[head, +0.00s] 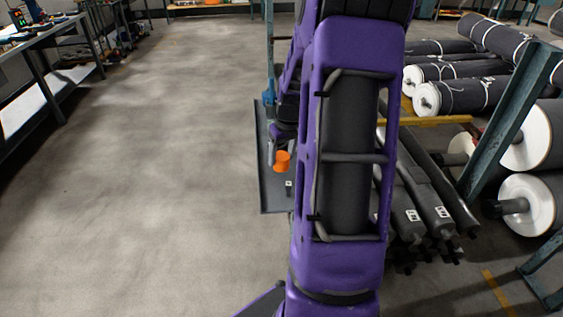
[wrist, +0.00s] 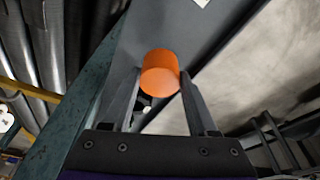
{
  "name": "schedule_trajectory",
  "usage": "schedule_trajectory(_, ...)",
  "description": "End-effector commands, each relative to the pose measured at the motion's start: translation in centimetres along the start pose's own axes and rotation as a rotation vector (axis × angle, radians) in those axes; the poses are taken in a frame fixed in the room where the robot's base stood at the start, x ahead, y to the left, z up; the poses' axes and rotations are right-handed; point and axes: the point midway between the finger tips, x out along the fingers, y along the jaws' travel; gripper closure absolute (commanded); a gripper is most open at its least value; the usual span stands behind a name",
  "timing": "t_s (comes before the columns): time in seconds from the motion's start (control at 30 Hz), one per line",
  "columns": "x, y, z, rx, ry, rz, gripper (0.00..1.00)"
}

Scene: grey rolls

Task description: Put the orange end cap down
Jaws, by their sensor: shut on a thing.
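The orange end cap (wrist: 161,72) is a short plain cylinder. In the wrist view it sits between the tips of the two fingers of my gripper (wrist: 160,88), which is shut on it. In the head view the orange end cap (head: 282,161) shows just left of my purple arm, over a grey tray-like surface (head: 270,196). My arm hides most of the gripper and part of that surface. I cannot tell from these views whether the cap touches the surface or hangs above it.
A blue-green steel post (wrist: 92,112) stands close to the left of my gripper in the wrist view. Dark rolls (head: 428,190) lie to the right of my arm, with white-ended rolls (head: 530,203) on a rack beyond. The concrete floor (head: 150,180) on the left is clear, bordered by a workbench (head: 40,40).

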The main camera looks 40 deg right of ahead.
Motion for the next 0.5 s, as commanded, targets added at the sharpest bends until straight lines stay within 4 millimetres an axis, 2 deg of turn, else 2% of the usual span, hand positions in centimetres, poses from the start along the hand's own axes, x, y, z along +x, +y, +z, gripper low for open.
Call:
schedule_trajectory(0.03,1.1,-0.1,0.4,0.000,-0.005,-0.003,0.77)
schedule_trajectory(0.13,2.2,0.0,0.6,0.000,-0.003,-0.002,0.77)
schedule_trajectory(0.43,2.3,0.0,0.6,0.001,-0.001,-0.001,0.77)
schedule_trajectory(0.47,2.4,0.0,0.6,0.001,-0.001,-0.001,0.39)
schedule_trajectory(0.5,2.3,0.0,0.6,0.001,-0.001,-0.001,0.32)
